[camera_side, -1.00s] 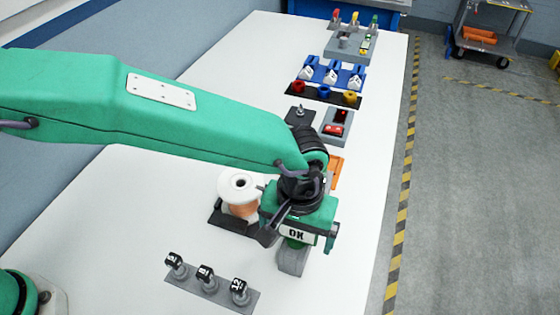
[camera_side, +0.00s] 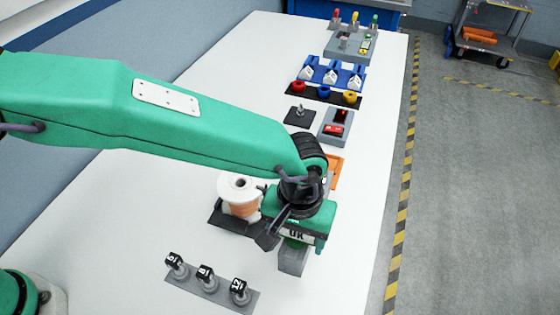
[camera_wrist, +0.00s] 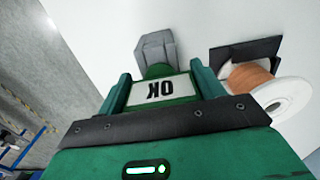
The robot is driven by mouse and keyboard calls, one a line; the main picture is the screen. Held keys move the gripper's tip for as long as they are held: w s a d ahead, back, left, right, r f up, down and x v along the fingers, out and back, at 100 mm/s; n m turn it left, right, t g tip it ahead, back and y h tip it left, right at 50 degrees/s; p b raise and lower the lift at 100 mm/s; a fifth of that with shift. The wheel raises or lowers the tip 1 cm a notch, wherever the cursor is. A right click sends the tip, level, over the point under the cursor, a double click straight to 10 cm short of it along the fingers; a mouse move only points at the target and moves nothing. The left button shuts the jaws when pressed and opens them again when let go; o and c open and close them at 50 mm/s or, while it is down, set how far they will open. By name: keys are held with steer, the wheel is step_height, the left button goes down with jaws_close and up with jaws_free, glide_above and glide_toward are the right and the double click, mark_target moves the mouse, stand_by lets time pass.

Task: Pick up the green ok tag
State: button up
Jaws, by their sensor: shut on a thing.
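The OK tag (camera_side: 296,235) has a white face with black OK letters and green parts. It also shows in the wrist view (camera_wrist: 160,90), between the two green fingers. My gripper (camera_wrist: 163,88) is shut on it. In the side view my gripper (camera_side: 297,238) partly covers the lettering. A grey block-shaped stand (camera_side: 292,261) is directly below the tag; it also shows just beyond the tag in the wrist view (camera_wrist: 157,47). I cannot tell whether the tag still touches the stand.
A white spool (camera_side: 239,187) with copper-coloured winding stands on a black holder close to the left. A grey strip (camera_side: 211,290) with 3 labelled knobs lies in front. Coloured fixtures, including a blue rack (camera_side: 337,74), line the table behind. The table's left side is clear.

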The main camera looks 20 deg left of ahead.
steer(key=shift+r, duration=0.15)
step_height(320, 180, up, 10)
steer(key=shift+f, duration=0.1)
stand_by(0.6)
stand_by(0.6)
steer(key=w+a+n, duration=0.2)
steer(key=w+a, duration=0.1)
steer(key=a, duration=0.4)
steer(key=w+a+r+n, duration=0.1)
steer(key=w+a+n, duration=0.1)
steer(key=w+a, duration=0.2)
steer(key=a, duration=0.3)
steer(key=shift+w+a+r+n, duration=0.2)
steer(key=shift+a+r+n, duration=0.05)
steer(key=shift+r+n, duration=0.05)
steer(key=shift+f, duration=0.1)
step_height(320, 180, down, 7)
stand_by(0.4)
steer(key=shift+f, duration=1)
stand_by(1.9)
